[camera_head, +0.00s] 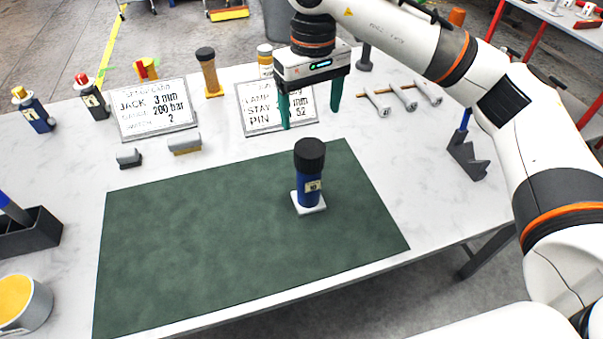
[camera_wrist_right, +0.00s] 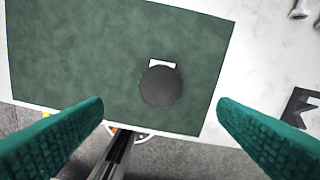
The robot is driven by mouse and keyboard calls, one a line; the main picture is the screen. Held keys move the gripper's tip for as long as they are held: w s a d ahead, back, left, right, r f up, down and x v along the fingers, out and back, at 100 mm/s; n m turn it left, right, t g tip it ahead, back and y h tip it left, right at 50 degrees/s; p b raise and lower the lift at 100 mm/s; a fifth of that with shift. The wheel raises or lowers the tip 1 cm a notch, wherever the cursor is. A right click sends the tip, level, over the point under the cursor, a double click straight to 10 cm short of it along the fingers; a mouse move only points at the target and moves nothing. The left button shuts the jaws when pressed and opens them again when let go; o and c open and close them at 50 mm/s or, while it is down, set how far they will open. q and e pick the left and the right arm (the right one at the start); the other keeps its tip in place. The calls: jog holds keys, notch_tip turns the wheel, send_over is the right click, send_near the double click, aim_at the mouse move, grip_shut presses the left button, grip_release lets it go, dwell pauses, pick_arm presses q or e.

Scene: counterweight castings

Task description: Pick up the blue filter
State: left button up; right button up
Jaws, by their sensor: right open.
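The blue filter (camera_head: 308,188) is a blue cylinder with a wide black cap and a small pale label. It stands upright on a white square base on the dark green mat (camera_head: 190,240). In the right wrist view its round black cap (camera_wrist_right: 160,87) shows from above and hides most of its body. My right gripper (camera_head: 311,117) is open and empty, its green fingers pointing down, above the table and apart from the filter. In the right wrist view the cap appears between the two fingers, slightly beyond their tips. My left gripper is not in view.
Two written signs (camera_head: 154,107) (camera_head: 262,119) stand behind the mat. Another blue cylinder with a yellow top (camera_head: 36,114) is at the far left. A dark tray (camera_head: 30,238) and a cup of yellow (camera_head: 20,306) lie left of the mat. The mat around the filter is clear.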

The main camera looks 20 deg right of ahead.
aim_at(310, 147)
jog(key=shift+w+d+f, duration=0.1)
jog(key=shift+w+f, duration=0.1)
jog(key=f, duration=0.2)
jog(key=f+p, duration=0.1)
jog(key=s+f+p, duration=0.1)
jog(key=f, duration=0.1)
jog(key=shift+f, duration=0.3)
jog(key=shift+w+f, duration=0.2)
jog(key=shift+f, duration=0.05)
notch_tip(310, 147, down, 4)
jog(key=shift+w+f+p, duration=0.15)
jog(key=shift+p, duration=1.05)
jog(key=shift+f, duration=0.4)
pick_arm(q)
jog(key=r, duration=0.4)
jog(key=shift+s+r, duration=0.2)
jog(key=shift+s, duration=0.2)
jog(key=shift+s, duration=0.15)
pick_arm(e)
jog(key=shift+c, duration=0.5)
jog(key=c, duration=0.6)
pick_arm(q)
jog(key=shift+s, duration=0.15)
pick_arm(e)
jog(key=shift+w+r, duration=0.1)
grip_shut()
